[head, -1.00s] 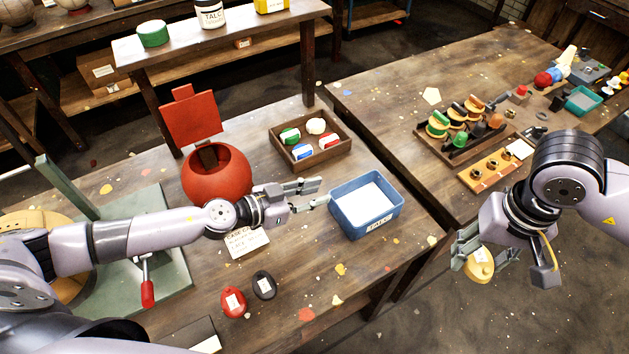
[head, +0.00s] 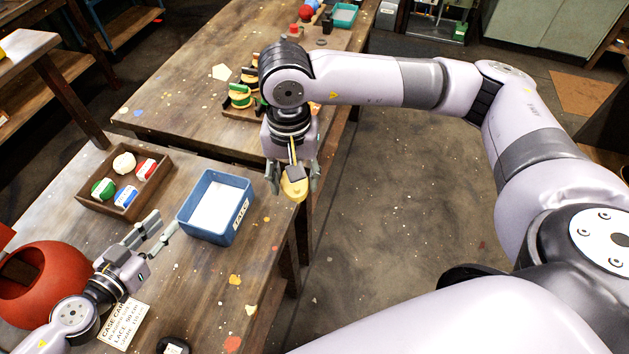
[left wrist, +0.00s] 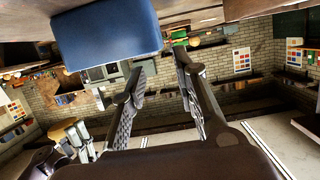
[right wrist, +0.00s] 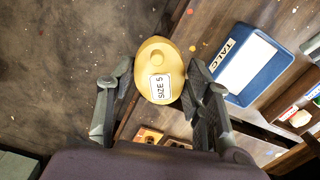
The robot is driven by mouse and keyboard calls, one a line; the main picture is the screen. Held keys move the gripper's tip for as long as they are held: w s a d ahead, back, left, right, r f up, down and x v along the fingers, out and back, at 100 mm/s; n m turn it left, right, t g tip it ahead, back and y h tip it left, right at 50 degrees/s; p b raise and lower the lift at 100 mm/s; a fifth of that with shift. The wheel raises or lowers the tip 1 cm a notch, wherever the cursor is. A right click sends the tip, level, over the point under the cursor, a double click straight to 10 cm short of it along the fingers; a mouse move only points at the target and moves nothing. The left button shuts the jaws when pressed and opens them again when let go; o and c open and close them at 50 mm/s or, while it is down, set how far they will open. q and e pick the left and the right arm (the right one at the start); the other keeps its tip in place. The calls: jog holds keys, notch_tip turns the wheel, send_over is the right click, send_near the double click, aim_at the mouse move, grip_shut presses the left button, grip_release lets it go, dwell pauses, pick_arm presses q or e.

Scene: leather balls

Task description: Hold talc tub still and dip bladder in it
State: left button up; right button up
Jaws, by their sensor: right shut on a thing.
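The talc tub (head: 200,232) is a blue open box with a white fill and a TALC label, upright near the bench edge. My left gripper (head: 153,232) is open beside the tub's left side, fingers pointing at it, with a small gap. In the left wrist view the tub (left wrist: 108,28) shows above the open, empty fingers. My right gripper (head: 294,182) is shut on the yellow bladder (head: 294,190), to the right of the tub past the bench edge. In the right wrist view the bladder (right wrist: 158,62) bears a SIZE 5 label, and the tub (right wrist: 278,86) lies to its right.
A wooden tray (head: 88,198) with several coloured blocks and a cream ball stands behind the left gripper. A red ball-shaped vessel (head: 45,265) and a case card (head: 125,325) lie near the left arm. A second bench (head: 190,110) stands behind. The floor at right is open.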

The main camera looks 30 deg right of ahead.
aim_at(192, 194)
jog(key=w+a+m, duration=1.2)
jog(key=a+m, duration=0.3)
jog(key=m, duration=0.9)
jog(key=shift+w+a+m, duration=0.15)
jog(key=shift+w+m, duration=0.15)
jog(key=shift+m, duration=0.1)
pick_arm(q)
jog(key=x, duration=1.2)
jog(key=shift+f, duration=0.1)
pick_arm(e)
jog(key=shift+c, duration=0.2)
pick_arm(q)
jog(key=shift+c, duration=0.4)
grip_shut()
pick_arm(e)
jog(key=shift+f, duration=0.1)
